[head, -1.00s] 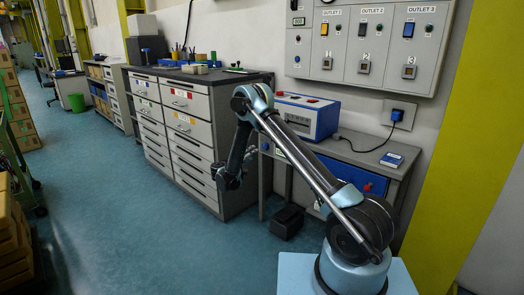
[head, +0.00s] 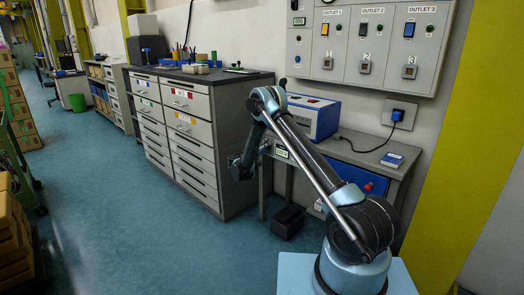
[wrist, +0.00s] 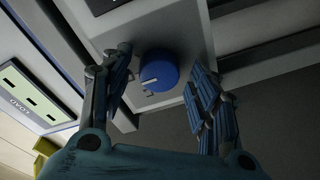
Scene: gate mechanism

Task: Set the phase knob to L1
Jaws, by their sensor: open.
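The phase knob is a round blue knob (wrist: 158,72) with a white pointer line, mounted on a grey panel in the wrist view. Its pointer lies tilted, toward the left of the picture; the position labels around it are too small or hidden to read. My gripper (wrist: 163,84) is open, with one finger on each side of the knob; I cannot tell whether either finger touches it. In the head view my gripper (head: 241,168) is in front of the bench's left end, and the knob is not visible behind my arm.
A display labelled LOAD (wrist: 22,95) sits left of the knob. The bench (head: 350,155) carries a blue and white instrument (head: 318,118) and a small blue box (head: 392,160). A drawer cabinet (head: 200,130) stands left. A black bin (head: 288,221) is on the floor. The wall panel (head: 365,50) hangs above.

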